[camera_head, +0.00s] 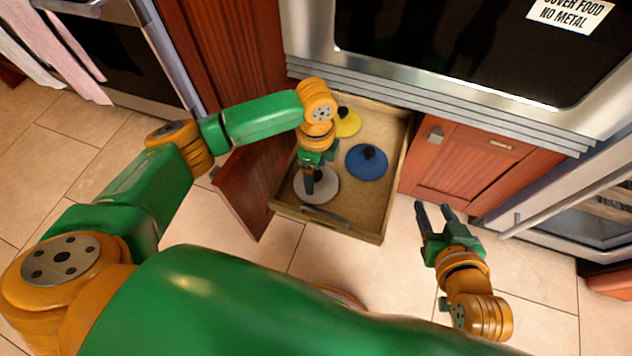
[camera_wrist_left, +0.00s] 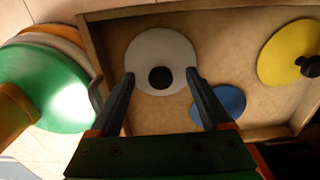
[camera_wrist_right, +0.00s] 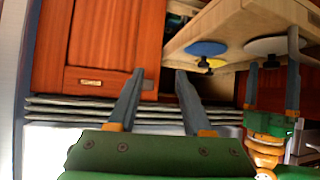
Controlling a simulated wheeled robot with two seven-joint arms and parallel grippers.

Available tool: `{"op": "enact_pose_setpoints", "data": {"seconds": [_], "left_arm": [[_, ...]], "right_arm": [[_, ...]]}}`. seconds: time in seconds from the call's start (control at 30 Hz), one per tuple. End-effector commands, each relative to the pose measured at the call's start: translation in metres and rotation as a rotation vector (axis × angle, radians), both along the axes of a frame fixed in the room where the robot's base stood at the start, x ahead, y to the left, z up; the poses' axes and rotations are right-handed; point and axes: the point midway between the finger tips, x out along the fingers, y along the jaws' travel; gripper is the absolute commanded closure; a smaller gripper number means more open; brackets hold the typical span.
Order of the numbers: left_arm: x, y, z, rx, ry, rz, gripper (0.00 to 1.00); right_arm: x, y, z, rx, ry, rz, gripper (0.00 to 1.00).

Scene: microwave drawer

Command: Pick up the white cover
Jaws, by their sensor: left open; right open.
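The white cover (camera_head: 326,188) is a flat round disc with a dark knob, lying in the front left of the open wooden drawer (camera_head: 375,226). In the left wrist view the white cover (camera_wrist_left: 162,50) lies below my open left gripper (camera_wrist_left: 158,77), with its dark knob between the fingertips and not gripped. In the head view my left gripper (camera_head: 311,182) points down over the cover and hides part of it. My right gripper (camera_head: 434,208) is open and empty, outside the drawer to its right. The white cover (camera_wrist_right: 275,45) also shows in the right wrist view.
A blue cover (camera_head: 366,163) and a yellow cover (camera_head: 346,122) lie in the same drawer. A red cabinet door (camera_head: 250,190) stands open left of the drawer. The microwave (camera_head: 470,45) is above.

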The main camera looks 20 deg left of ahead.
Motion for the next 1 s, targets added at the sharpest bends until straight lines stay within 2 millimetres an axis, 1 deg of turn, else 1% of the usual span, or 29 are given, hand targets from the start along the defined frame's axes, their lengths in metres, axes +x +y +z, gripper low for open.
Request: {"op": "enact_pose_setpoints", "data": {"seconds": [0.03,0.1,0.23,0.33,0.53,0.57,0.6,0.67,0.7,0.77,0.8,0.83,0.87,1.0], "left_arm": [[0.000,0.000,-0.005,0.000,0.001,0.000,0.19],[0.000,0.000,-0.008,0.001,0.000,0.000,0.19],[0.000,0.000,-0.011,0.000,-0.001,0.000,0.19],[0.000,0.000,-0.012,0.000,-0.001,0.000,0.19],[0.000,0.000,-0.011,0.000,-0.001,0.000,0.19],[0.000,0.000,-0.011,0.000,-0.001,0.000,0.24],[0.000,0.000,-0.011,0.000,-0.001,0.000,0.35],[0.000,0.000,-0.011,0.000,-0.001,0.000,0.51],[0.000,0.000,-0.011,0.000,-0.001,0.000,0.62],[0.000,0.000,-0.011,0.000,-0.001,0.000,0.78],[0.000,0.000,-0.011,0.000,0.000,0.000,0.89],[0.000,0.000,-0.011,0.000,0.000,0.000,0.97],[0.000,0.000,-0.012,0.001,0.000,0.000,1.00],[0.000,0.000,-0.012,0.001,0.001,0.000,1.00]], "right_arm": [[0.006,0.002,0.006,0.009,-0.049,0.004,0.50],[0.013,0.006,0.018,0.024,-0.120,0.009,0.50],[0.021,0.009,0.034,0.040,-0.205,0.015,0.50],[0.023,0.010,0.039,0.045,-0.231,0.017,0.50],[0.023,0.010,0.040,0.046,-0.233,0.017,0.50],[0.023,0.010,0.040,0.046,-0.233,0.017,0.50],[0.023,0.010,0.040,0.046,-0.233,0.017,0.50],[0.023,0.010,0.040,0.046,-0.232,0.017,0.50],[0.023,0.010,0.040,0.046,-0.232,0.017,0.50],[0.023,0.010,0.040,0.046,-0.232,0.017,0.50],[0.023,0.010,0.040,0.045,-0.231,0.017,0.50],[0.023,0.010,0.040,0.045,-0.231,0.017,0.50],[0.023,0.010,0.040,0.045,-0.231,0.017,0.50],[0.023,0.010,0.039,0.045,-0.230,0.017,0.50]]}}
